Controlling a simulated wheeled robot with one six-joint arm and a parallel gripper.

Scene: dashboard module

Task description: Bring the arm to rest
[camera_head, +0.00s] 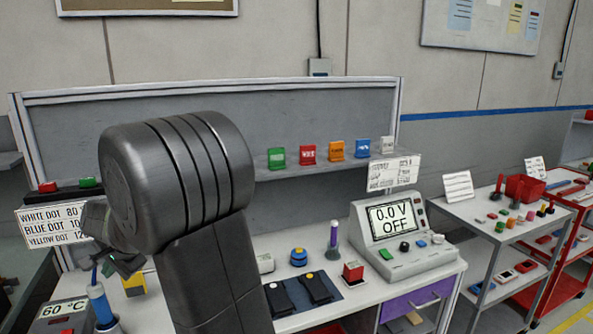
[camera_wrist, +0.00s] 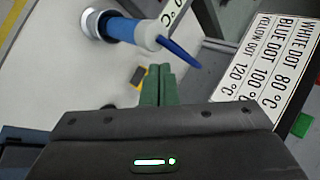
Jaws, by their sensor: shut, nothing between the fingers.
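My gripper is low at the left in the head view, partly hidden behind my dark arm link. In the wrist view my gripper (camera_wrist: 157,84) has its two green fingers together, with nothing between them. It is above the left part of the white workbench (camera_head: 440,268). A blue soldering iron (camera_head: 98,302) stands upright in its holder just below and left of the gripper; in the wrist view the iron (camera_wrist: 130,30) is beyond the fingertips. I cannot tell the exact gap between them.
A temperature sign (camera_head: 50,222) is close at the left. The 60 °C station (camera_head: 62,312) sits beside the iron. A power supply reading 0.0 V OFF (camera_head: 395,232), a blue mat (camera_head: 345,293) and a red-topped block (camera_head: 353,272) are on the bench. Colored cards line the shelf (camera_head: 262,171).

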